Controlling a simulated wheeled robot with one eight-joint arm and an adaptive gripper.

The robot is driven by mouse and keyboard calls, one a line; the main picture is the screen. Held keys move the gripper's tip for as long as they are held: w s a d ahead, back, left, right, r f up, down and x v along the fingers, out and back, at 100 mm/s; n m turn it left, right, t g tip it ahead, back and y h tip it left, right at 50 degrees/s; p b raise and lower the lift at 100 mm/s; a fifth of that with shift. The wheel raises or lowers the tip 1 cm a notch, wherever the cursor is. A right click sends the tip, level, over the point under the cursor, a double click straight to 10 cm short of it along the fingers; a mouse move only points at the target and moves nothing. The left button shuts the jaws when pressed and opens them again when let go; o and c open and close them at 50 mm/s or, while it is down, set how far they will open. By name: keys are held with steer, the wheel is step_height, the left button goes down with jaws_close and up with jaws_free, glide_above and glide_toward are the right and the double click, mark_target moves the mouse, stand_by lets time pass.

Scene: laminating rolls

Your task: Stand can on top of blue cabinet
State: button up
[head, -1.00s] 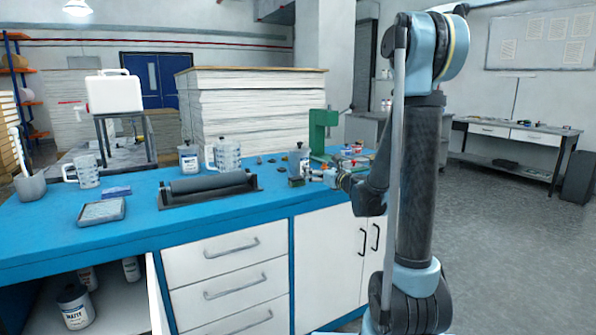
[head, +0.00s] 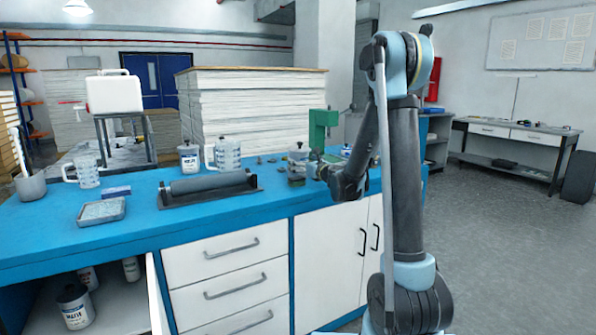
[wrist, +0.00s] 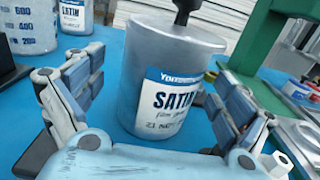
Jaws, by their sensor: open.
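A grey metal can labelled SATIN (wrist: 150,60) stands upright in the wrist view, with a dark knob on top. It stands on the blue worktop (head: 140,236), near the green press in the head view (head: 298,156). My gripper (wrist: 160,72) is open, with one finger on each side of the can. I cannot tell whether either finger touches it. In the head view my gripper (head: 305,172) is small, low by the can. A blue-topped cabinet (head: 437,140) shows partly behind my arm at right; much of it is hidden.
A green press (head: 322,130) stands just right of the can. Another can (head: 189,158) and a measuring jug (head: 226,154) stand to its left. A dark roller (head: 208,184) lies in front of them. Open floor (head: 510,240) is at right.

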steer(key=x, duration=0.3)
steer(key=shift+w+a, duration=0.15)
steer(key=shift+w, duration=0.15)
steer(key=shift+c, duration=0.3)
steer(key=c, duration=2.1)
